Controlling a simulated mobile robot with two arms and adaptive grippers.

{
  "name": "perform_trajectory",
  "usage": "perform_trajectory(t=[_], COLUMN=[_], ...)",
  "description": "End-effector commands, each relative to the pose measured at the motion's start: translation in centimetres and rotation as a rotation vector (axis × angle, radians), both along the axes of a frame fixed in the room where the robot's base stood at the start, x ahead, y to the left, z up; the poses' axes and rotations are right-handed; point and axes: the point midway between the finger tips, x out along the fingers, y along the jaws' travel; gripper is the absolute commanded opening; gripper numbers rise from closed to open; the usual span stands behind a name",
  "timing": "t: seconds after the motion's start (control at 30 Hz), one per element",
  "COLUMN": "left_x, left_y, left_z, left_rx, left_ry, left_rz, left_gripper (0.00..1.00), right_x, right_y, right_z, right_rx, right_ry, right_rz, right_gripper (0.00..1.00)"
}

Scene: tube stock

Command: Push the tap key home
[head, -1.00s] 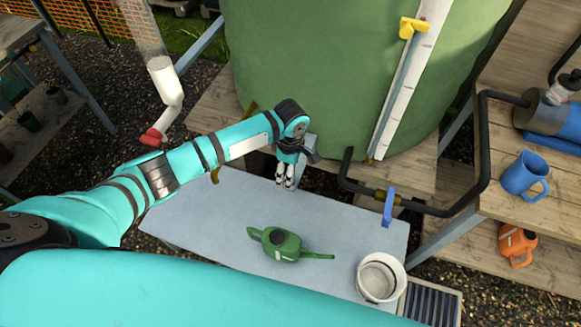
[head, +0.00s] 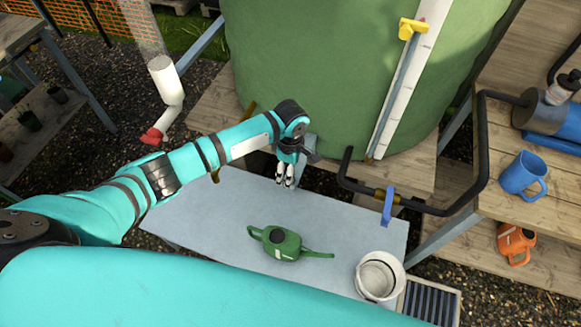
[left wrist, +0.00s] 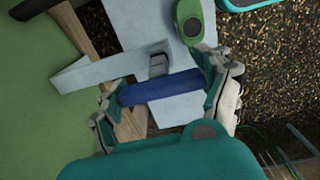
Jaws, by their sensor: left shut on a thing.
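A blue bar, which I take to be the tap key (left wrist: 160,88), lies crosswise between the fingers of my left gripper (left wrist: 168,105) in the left wrist view. The fingers are shut on its two ends. A small grey block (left wrist: 157,66) shows just beyond the bar; I cannot tell whether they touch. In the head view my left gripper (head: 285,184) points down over the back edge of the grey table, close to the green tank (head: 320,80). The key is hidden by the gripper there. My right gripper is not in view.
A green watering can (head: 282,244) and a white bucket (head: 397,274) stand on the grey table (head: 215,220). A black pipe (head: 445,211) with a blue lever (head: 387,207) crosses to the right. A blue mug (head: 523,176) stands on the wooden bench.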

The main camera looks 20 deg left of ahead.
Motion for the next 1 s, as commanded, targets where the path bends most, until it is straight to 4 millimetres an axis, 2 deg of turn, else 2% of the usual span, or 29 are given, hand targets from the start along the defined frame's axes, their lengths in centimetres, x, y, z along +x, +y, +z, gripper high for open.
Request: perform_trajectory(t=[0.37,1.0], left_x=[0.0,0.0], left_y=[0.0,0.0], left_z=[0.1,-1.0], left_rx=[0.0,0.0], left_ry=[0.001,0.0], left_rz=[0.0,0.0], left_gripper=[0.43,0.43], right_x=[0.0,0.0], right_y=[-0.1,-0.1], right_z=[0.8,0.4], right_rx=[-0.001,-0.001], right_ry=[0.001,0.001], right_rz=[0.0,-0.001], right_gripper=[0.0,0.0])
